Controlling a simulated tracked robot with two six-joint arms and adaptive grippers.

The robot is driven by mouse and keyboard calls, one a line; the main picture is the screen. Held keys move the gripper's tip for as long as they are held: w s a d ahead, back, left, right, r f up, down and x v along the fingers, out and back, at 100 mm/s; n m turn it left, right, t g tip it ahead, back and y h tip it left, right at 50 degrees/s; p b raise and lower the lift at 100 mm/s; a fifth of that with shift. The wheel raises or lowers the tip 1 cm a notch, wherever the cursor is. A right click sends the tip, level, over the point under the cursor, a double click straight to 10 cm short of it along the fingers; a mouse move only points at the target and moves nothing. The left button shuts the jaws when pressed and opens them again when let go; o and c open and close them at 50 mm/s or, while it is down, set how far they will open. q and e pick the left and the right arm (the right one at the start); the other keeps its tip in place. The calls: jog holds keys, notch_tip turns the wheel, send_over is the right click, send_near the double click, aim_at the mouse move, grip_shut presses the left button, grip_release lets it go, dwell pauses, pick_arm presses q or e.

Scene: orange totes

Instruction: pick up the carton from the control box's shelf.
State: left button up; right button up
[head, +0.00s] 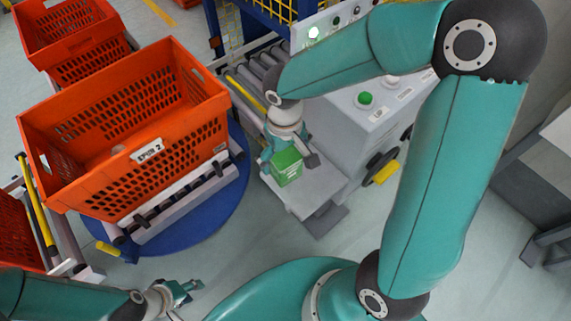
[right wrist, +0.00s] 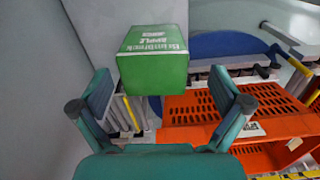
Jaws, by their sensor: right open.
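The green carton (head: 287,167) with white lettering sits on the light grey shelf (head: 312,186) of the control box (head: 362,120). In the right wrist view the carton (right wrist: 153,62) lies ahead of my fingers, roughly between their tips and left of the middle. My right gripper (head: 288,152) is at the carton in the head view and hides part of it. In the right wrist view my right gripper (right wrist: 163,82) is open, with a finger on either side; I cannot tell whether either touches the carton. My left gripper (head: 181,291) is low in the head view, away from the carton, its jaws too small to judge.
A large orange tote (head: 125,130) stands on a roller stand over a blue round base (head: 205,222), left of the shelf. More orange totes (head: 70,38) are at the back left. The control box has a green button (head: 365,98). Floor in front of the shelf is clear.

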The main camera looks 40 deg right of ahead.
jog(key=f, duration=0.5)
jog(key=shift+w+d+f, duration=0.1)
jog(key=shift+w+d, duration=0.15)
jog(key=shift+d, duration=0.05)
jog(key=c, duration=1.4)
jog(key=shift+c, duration=0.2)
